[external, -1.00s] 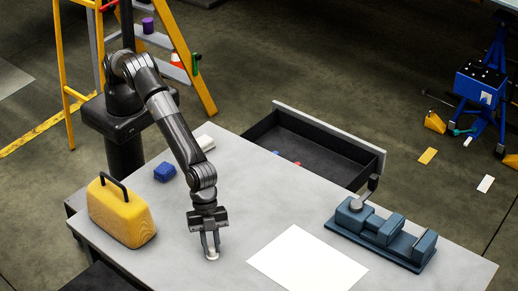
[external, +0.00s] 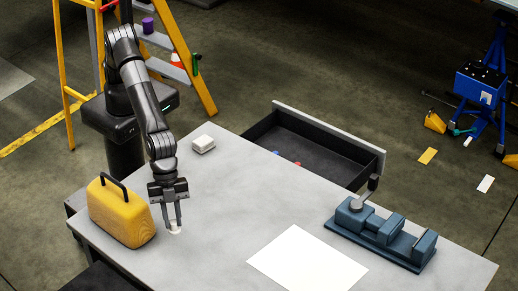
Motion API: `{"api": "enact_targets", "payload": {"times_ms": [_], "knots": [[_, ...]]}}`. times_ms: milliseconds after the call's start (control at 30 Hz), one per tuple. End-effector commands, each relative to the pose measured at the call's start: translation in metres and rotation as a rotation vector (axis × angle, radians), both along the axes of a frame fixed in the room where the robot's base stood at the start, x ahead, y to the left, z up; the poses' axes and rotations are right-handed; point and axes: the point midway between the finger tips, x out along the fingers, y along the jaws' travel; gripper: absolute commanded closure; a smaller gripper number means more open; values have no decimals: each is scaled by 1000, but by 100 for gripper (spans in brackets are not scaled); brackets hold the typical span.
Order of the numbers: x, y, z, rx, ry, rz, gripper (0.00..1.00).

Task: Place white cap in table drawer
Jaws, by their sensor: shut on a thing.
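My gripper (external: 173,224) points down over the left part of the grey table and is shut on the small white cap (external: 175,231). The cap shows just below the fingertips, at or very near the tabletop; I cannot tell whether it touches. The table drawer (external: 322,158) is pulled open at the table's far side, right of my arm. It is dark inside with a light grey front. Small red and blue things lie inside it near its table-side edge.
A yellow case (external: 121,214) with a black handle stands left of my gripper. A white sheet (external: 306,262) and a blue vise (external: 382,233) are to the right. The table middle is clear.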

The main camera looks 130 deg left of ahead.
Motion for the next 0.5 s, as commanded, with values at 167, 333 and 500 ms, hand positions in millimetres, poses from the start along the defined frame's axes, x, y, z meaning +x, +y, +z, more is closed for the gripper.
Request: {"api": "enact_targets", "payload": {"times_ms": [167,333,500], "knots": [[-11,-8,8,0,0,-1,100],[-12,-9,9,1,1,0,100],[-12,-9,20,-1,-2,0,100]]}}
